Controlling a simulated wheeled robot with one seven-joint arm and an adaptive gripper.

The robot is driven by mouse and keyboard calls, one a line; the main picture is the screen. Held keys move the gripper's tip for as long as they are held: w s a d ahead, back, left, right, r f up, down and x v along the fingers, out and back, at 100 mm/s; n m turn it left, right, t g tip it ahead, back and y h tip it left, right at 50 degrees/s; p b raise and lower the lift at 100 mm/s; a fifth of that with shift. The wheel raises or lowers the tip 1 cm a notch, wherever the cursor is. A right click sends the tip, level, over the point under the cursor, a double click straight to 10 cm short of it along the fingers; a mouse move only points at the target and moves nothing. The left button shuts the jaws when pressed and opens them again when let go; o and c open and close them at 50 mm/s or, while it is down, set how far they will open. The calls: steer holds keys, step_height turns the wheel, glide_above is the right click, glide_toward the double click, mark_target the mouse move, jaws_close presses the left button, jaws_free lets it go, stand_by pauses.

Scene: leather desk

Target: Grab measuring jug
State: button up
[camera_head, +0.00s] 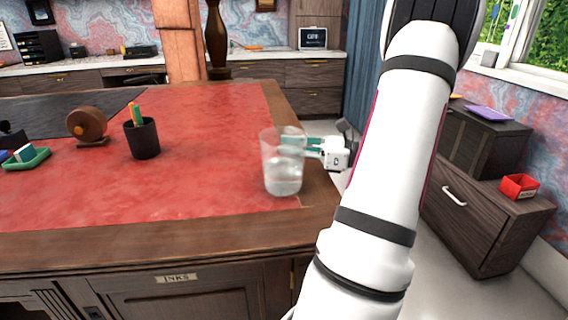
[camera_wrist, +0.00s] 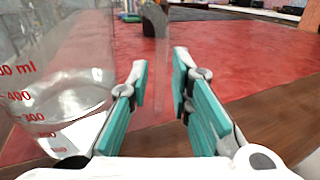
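The measuring jug (camera_head: 282,175) is clear and stands upright near the right end of the desk's red leather top. In the wrist view the jug (camera_wrist: 62,95) fills the left side, with red ml marks. My gripper (camera_head: 296,142) is at the jug's right side in the head view, level with its upper half. In the wrist view my gripper (camera_wrist: 161,82) is open, its teal pads apart. A clear vertical strip, perhaps the jug's handle, shows between or beyond the fingertips; I cannot tell whether anything touches.
A black pencil cup (camera_head: 143,140), a wooden round item (camera_head: 87,125) and a green tray (camera_head: 26,160) stand on the left of the desk (camera_head: 190,185). The leather between them and the jug is clear. A side cabinet (camera_head: 480,200) is on the right.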

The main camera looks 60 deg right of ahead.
jaws_close()
